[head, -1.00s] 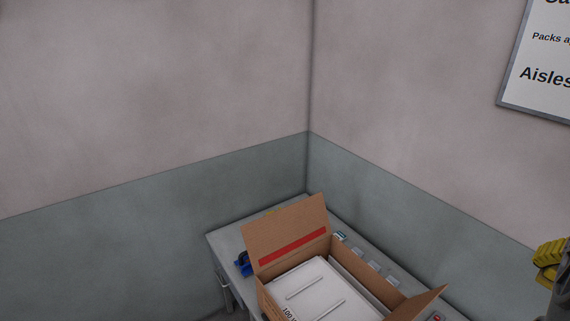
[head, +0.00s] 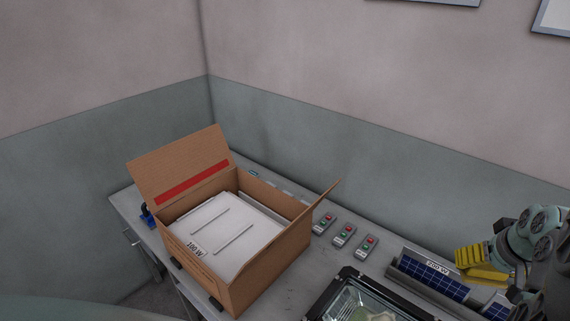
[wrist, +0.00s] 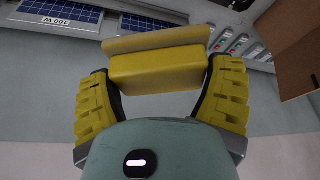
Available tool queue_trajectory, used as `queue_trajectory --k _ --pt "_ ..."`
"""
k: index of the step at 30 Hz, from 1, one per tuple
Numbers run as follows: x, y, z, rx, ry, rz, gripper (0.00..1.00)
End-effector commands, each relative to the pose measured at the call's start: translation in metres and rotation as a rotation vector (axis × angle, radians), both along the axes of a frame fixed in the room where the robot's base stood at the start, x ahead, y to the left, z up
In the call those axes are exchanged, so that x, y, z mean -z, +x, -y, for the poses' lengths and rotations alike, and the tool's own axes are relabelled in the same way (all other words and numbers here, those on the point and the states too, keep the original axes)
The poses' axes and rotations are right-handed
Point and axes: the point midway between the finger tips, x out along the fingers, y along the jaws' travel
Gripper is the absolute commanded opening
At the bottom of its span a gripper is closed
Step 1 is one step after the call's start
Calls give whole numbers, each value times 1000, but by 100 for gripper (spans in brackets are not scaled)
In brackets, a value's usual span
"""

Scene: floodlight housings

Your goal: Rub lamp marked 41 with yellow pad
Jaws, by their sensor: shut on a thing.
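My gripper (head: 482,264) has yellow ribbed fingers and is above the bench at the right of the head view. In the wrist view, it is shut on a yellow pad (wrist: 158,68), a block with a wider flat layer on its far side. A black-framed floodlight (head: 347,287) lies face up at the bottom edge of the head view, left of and nearer than my gripper. Its glass shows a pale greenish smear (head: 380,316). The lower part of the floodlight is cut off, and no number 41 is readable on it. The pad is apart from the floodlight.
An open cardboard box (head: 262,268) holding a white "100 W" panel stands on the grey bench (head: 290,298). Several button boxes (head: 344,234) line the back. Blue solar panels (head: 432,277) lie in a grey rack beside my gripper. A blue object (head: 147,216) is at the left.

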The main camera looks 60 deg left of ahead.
Motion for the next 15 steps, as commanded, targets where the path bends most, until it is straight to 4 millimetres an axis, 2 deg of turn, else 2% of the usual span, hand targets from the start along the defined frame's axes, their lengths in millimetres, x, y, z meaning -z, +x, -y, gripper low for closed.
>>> queue_trajectory --k 1,6,12,15 --pt "34 -6 -7 -41 3 -4 41" --pt "98 -23 -27 -187 4 -2 41" --pt "164 -45 -47 -347 5 4 41" --pt "188 -54 -54 -410 6 5 41"
